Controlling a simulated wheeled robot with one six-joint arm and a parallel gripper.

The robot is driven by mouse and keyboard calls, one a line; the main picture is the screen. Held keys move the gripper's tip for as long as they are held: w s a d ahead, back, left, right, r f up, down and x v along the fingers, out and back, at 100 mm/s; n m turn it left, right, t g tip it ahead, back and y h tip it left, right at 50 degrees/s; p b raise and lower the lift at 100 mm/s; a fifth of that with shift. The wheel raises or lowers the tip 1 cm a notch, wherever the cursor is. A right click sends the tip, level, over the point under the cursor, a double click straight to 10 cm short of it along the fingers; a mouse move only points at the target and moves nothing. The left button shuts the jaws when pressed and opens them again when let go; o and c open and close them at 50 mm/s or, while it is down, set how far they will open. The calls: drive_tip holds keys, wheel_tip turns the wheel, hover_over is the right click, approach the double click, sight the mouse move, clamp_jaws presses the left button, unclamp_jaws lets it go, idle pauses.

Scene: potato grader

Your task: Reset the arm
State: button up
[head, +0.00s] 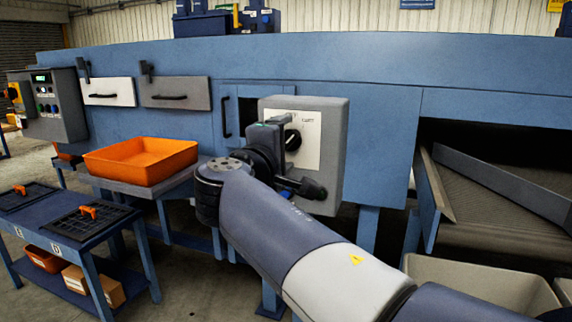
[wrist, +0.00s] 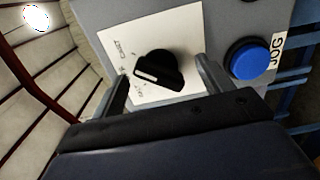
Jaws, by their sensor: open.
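My gripper (head: 297,152) is open in front of a grey control box (head: 336,150) on the blue machine. In the wrist view, the two fingers of my gripper (wrist: 163,88) stand apart, one on each side of a black rotary knob (wrist: 160,68). A gap shows between the knob and each finger. The knob sits on a white label plate (wrist: 118,50), and it also shows in the head view (head: 292,140). My arm reaches in from the lower right and hides the lower left part of the box.
A blue JOG button (wrist: 248,58) sits right of the knob. An orange tray (head: 140,162) rests on a stand at left. A blue cart (head: 88,262) holds black grids with orange handles. A conveyor chute (head: 480,190) and beige bin (head: 480,285) are at right.

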drive_tip(key=n+p, duration=0.2)
drive_tip(key=p, duration=0.1)
drive_tip(key=s+n+p, duration=0.1)
drive_tip(key=n+p, duration=0.2)
drive_tip(key=p, duration=0.1)
drive_tip(key=n+p, duration=0.2)
drive_tip(key=p, duration=0.1)
drive_tip(key=shift+s+a+n, duration=0.3)
idle(0.4)
